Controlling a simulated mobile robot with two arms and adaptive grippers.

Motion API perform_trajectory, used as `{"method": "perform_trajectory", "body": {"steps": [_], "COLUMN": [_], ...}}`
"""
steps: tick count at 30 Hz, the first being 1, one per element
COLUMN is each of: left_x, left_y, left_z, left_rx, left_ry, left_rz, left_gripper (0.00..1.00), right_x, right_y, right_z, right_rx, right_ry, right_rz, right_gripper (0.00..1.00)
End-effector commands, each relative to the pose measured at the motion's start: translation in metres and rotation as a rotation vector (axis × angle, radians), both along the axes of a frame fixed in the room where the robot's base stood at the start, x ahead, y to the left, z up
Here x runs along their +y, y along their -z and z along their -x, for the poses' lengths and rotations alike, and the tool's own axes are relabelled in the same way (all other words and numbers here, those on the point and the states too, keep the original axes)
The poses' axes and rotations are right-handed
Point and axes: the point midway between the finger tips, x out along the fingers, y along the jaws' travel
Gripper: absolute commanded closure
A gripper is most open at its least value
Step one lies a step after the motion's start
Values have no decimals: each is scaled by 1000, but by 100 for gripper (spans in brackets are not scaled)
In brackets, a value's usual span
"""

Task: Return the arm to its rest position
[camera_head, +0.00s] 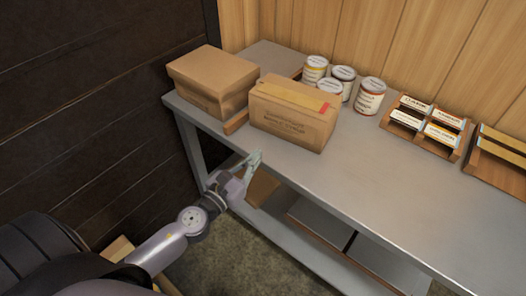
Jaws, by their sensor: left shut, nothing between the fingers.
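My left gripper (252,160) is shut and empty. It is in front of the grey metal table's (390,190) front edge, below the taped cardboard box, and appears apart from it. My left arm (170,241) comes in from the lower left and reaches up toward the table. My right gripper is not in view.
On the table stand a plain cardboard box (212,78), a taped cardboard box (290,115), several labelled cans (370,96) and a wooden card rack (428,125). Another wooden holder (501,160) is at the right edge. A lower shelf (300,235) holds flat items. Dark wall stands left.

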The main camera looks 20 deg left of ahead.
Motion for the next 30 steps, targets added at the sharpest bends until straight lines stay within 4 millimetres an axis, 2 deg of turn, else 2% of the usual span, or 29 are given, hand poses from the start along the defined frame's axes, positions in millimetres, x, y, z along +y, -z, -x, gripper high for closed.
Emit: {"method": "perform_trajectory", "body": {"steps": [4,12,14,16,17,20,21,23,24,26,27,30], "left_x": [3,4,7,13,17,33,40,49,54,59,62,63], "left_y": [2,2,9,30,44,104,134,178,207,249,276,339], "left_z": [16,21,20,19,19,23,28,40,49,68,82,125], "left_rx": [1,4,24,77,110,255,320,413,470,548,594,683], "left_ry": [-1,-2,-11,-34,-51,-137,-186,-273,-336,-440,-516,-730], "left_rz": [0,4,31,105,151,373,483,653,766,934,1045,1318], "left_gripper": [100,100,100,100,100,100,100,100,100,100,100,100], "right_x": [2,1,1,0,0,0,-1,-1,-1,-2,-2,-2], "right_y": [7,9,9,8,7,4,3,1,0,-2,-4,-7], "right_z": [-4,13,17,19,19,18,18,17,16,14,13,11], "right_rx": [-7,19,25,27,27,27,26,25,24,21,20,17], "right_ry": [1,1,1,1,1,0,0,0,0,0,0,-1], "right_rz": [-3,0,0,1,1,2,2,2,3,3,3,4], "right_gripper": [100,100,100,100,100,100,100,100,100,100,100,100]}}
